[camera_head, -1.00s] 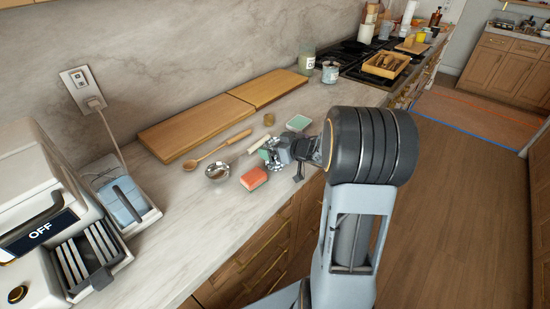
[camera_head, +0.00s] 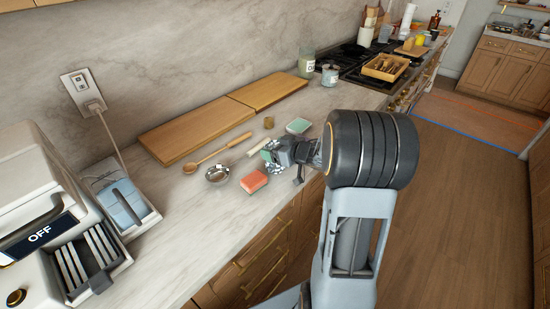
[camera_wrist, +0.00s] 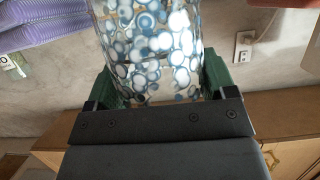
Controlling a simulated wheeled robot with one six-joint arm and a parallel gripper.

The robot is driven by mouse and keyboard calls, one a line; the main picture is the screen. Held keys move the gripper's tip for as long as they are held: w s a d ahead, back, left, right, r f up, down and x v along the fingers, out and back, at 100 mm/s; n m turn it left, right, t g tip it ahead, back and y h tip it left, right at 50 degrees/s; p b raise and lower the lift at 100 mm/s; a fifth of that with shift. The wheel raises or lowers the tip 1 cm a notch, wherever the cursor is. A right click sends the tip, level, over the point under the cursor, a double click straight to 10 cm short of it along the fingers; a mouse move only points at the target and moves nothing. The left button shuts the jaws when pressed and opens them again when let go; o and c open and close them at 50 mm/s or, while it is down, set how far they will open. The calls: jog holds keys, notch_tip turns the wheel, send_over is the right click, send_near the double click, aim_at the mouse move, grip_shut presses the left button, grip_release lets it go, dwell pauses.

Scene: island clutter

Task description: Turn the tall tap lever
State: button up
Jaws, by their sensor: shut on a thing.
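No tall tap lever can be made out in either view. My gripper (camera_head: 278,152) is over the counter's front part, right of the orange sponge. In the wrist view my gripper (camera_wrist: 160,82) has its green fingers on both sides of a clear glass-like thing with blue and white circles (camera_wrist: 150,45) and is shut on it. In the head view this patterned thing (camera_head: 272,167) is small and partly hidden by the gripper. Whether it touches the counter cannot be told.
An orange sponge (camera_head: 254,181), a small metal bowl (camera_head: 217,173), a wooden spoon (camera_head: 215,153) and a green-topped dish (camera_head: 298,126) are close by. Wooden boards (camera_head: 195,128) lie along the wall. The floor at right is clear.

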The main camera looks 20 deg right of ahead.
jog(key=shift+r, duration=0.55)
jog(key=s+r+p, duration=0.3)
jog(key=s+r, duration=0.9)
jog(key=s, duration=0.2)
